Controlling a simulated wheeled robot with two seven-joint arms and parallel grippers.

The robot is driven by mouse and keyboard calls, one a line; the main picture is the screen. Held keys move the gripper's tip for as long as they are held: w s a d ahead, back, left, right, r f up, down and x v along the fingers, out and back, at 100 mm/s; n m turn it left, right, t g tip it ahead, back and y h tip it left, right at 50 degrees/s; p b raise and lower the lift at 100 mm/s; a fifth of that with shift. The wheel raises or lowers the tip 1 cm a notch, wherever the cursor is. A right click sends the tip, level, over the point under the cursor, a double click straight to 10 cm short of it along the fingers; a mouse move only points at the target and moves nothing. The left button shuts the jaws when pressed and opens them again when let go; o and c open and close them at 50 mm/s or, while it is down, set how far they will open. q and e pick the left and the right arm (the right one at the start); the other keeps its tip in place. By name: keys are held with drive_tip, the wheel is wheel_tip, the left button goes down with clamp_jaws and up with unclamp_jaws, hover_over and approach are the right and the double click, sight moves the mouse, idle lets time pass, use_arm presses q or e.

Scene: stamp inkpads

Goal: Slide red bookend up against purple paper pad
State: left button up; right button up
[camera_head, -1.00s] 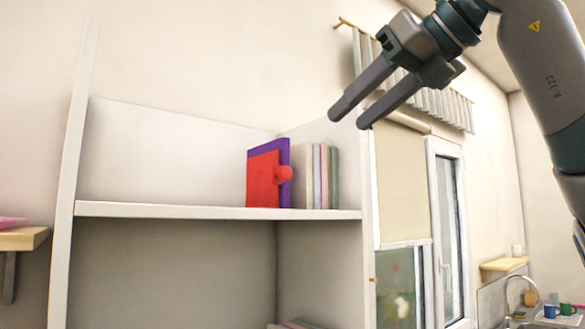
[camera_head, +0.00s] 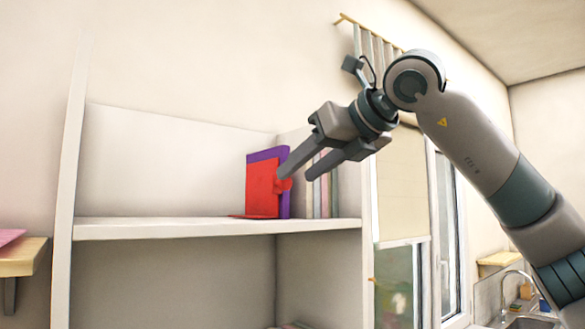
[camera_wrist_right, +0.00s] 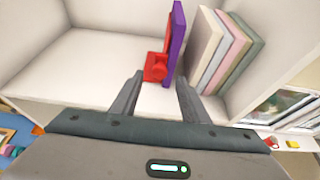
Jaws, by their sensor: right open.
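My left gripper is out of view.
Several pale books (camera_wrist_right: 225,47) stand right of the purple pad, by the side wall. The white shelf (camera_head: 150,228) is bare left of the bookend. A wooden wall shelf (camera_head: 22,257) is at far left, and a sink (camera_head: 530,318) at lower right.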

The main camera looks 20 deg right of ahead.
sight(287, 182)
drive_tip(key=shift+p+x, duration=0.55)
drive_tip(key=shift+x, duration=1.35)
drive_tip(key=shift+s, duration=0.1)
clamp_jaws()
drive_tip(key=shift+w+d+r, duration=0.1)
drive_tip(key=shift+w+d, duration=0.15)
drive_tip(key=shift+d, duration=0.45)
drive_tip(key=shift+w+d+f, duration=0.1)
drive_tip(key=shift+w+d, duration=0.15)
drive_tip(key=shift+d, duration=0.4)
drive_tip(key=shift+w+d+r, duration=0.1)
drive_tip(key=shift+w+d, duration=0.15)
drive_tip(key=shift+d, duration=0.45)
